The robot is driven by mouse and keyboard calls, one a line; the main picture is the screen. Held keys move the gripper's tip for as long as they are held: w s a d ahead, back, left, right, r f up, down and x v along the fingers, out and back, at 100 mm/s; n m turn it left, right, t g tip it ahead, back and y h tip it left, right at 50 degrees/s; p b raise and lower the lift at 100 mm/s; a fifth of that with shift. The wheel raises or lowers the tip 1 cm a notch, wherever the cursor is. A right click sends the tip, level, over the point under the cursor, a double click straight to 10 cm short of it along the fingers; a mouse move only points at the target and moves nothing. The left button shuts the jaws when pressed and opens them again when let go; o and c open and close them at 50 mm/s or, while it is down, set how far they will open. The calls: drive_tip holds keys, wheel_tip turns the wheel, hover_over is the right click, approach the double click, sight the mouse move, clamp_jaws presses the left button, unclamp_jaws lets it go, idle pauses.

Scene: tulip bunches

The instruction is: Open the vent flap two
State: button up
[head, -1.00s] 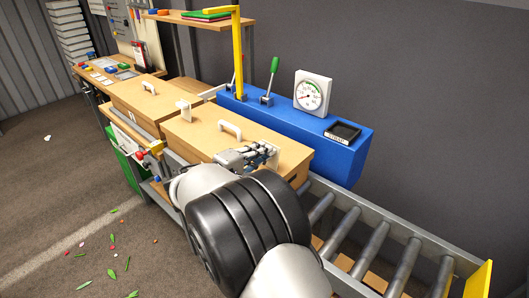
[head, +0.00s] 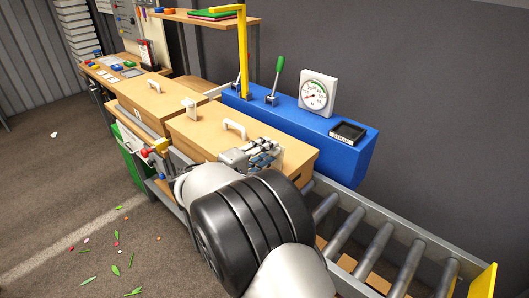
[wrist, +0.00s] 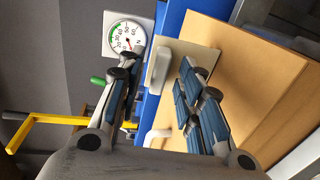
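A square cream flap plate (wrist: 199,60) with a white bar handle (wrist: 159,68) shows in the wrist view, lying against the wooden box (wrist: 250,80). I cannot read a number on it. My gripper (wrist: 156,84) is open, with its blue-padded fingers on either side of the handle. Whether they touch it I cannot tell. In the head view my gripper (head: 254,156) is over the right end of the nearer wooden box (head: 205,133) and hides this plate. A second small whitish plate (head: 191,108) stands upright at that box's left end.
A white arched handle (head: 234,129) sits on the nearer box. Behind it are a blue housing (head: 345,155) with a green lever (head: 276,79), a gauge (head: 317,93) and a yellow post (head: 241,55). A roller conveyor (head: 380,240) runs right. Another wooden box (head: 150,98) is at left.

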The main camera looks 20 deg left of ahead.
drive_tip(key=v, duration=1.2)
drive_tip(key=d+r+m+g+h, duration=0.1)
drive_tip(key=d+r+m+g, duration=0.15)
drive_tip(key=d, duration=0.75)
drive_tip(key=d+r+m+g, duration=0.1)
drive_tip(key=d+m+g, duration=0.15)
drive_tip(key=d, duration=0.75)
drive_tip(key=d+r+m+g+h, duration=0.1)
drive_tip(key=d+g, duration=0.3)
drive_tip(key=d, duration=0.5)
drive_tip(key=s+d+m+g+y, duration=0.3)
drive_tip(key=s+d, duration=0.7)
drive_tip(key=d, duration=0.1)
drive_tip(key=s+d+f+m+t+y, duration=0.1)
drive_tip(key=s+m+y, duration=0.3)
drive_tip(key=s, duration=0.8)
drive_tip(key=shift+s+d+f+m+t+y, duration=0.3)
drive_tip(key=shift+s+d+f+m, duration=0.15)
drive_tip(key=shift+d+f, duration=0.35)
